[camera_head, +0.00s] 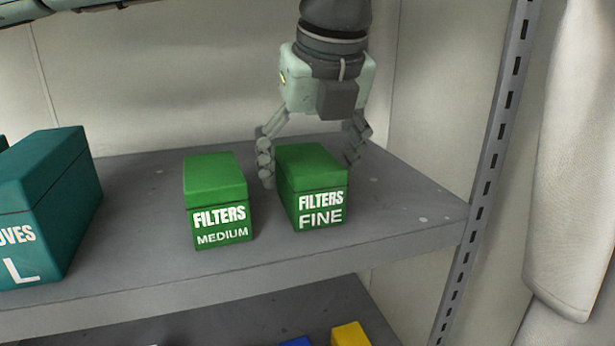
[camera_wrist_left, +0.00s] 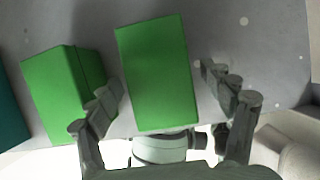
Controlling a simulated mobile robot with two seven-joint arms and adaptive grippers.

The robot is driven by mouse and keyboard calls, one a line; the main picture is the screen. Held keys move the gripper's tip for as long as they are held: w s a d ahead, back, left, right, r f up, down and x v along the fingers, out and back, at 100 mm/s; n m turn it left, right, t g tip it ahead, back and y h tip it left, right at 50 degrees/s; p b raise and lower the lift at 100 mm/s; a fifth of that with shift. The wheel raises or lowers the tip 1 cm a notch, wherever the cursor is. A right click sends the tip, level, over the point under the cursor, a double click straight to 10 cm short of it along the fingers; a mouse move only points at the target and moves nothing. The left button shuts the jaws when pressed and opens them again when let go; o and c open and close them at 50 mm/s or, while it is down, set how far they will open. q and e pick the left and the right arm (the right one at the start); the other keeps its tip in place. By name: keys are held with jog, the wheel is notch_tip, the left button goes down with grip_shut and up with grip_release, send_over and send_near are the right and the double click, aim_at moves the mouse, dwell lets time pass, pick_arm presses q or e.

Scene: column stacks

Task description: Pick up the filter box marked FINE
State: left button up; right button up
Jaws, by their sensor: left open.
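The green box marked FILTERS FINE (camera_head: 318,205) stands upright on the grey shelf, to the right of a similar green box marked FILTERS MEDIUM (camera_head: 220,215). My left gripper (camera_head: 312,160) is open above and around the FINE box, with one finger on each side of it. In the left wrist view the FINE box (camera_wrist_left: 158,75) lies between the open fingers, with a gap to the finger on the right. The MEDIUM box (camera_wrist_left: 65,95) shows there to the left, close to the left finger. My right gripper is not in view.
A teal box marked L (camera_head: 45,215) stands on the shelf (camera_head: 390,225) at the left. A slotted grey upright (camera_head: 490,150) bounds the shelf at the right. Blue and yellow items (camera_head: 350,334) show on a lower shelf. The shelf right of the FINE box is clear.

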pick_arm(q)
jog(key=shift+x, duration=1.1)
jog(key=c, duration=1.3)
jog(key=shift+r, duration=0.1)
